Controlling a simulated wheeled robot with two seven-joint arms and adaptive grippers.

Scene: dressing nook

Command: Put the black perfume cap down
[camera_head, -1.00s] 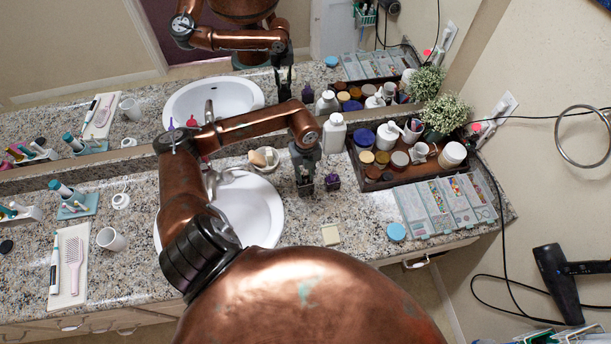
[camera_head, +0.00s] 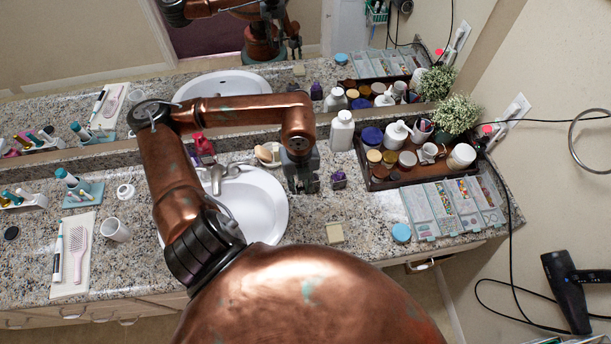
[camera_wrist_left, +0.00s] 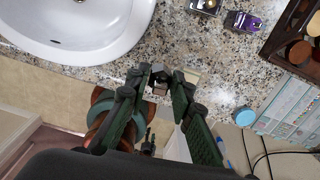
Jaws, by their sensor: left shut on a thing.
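My left gripper (camera_head: 303,188) is over the counter between the sink and the purple perfume bottle (camera_head: 339,179). In the left wrist view its fingers (camera_wrist_left: 161,76) are closed around a small dark piece, which appears to be the black perfume cap (camera_wrist_left: 160,88). The fingers hide much of the cap, and I cannot tell whether it touches the counter. The purple bottle also shows at the top of the wrist view (camera_wrist_left: 243,21), with a small clear bottle (camera_wrist_left: 204,5) beside it, both apart from the fingers. My right gripper is out of view.
The sink (camera_head: 255,207) lies left of the gripper. A beige soap bar (camera_head: 335,233) and a blue round lid (camera_head: 401,233) lie near the front edge. A dark tray (camera_head: 378,184) of jars stands right, a white bottle (camera_head: 342,132) behind. Bare counter (camera_head: 365,212) lies between.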

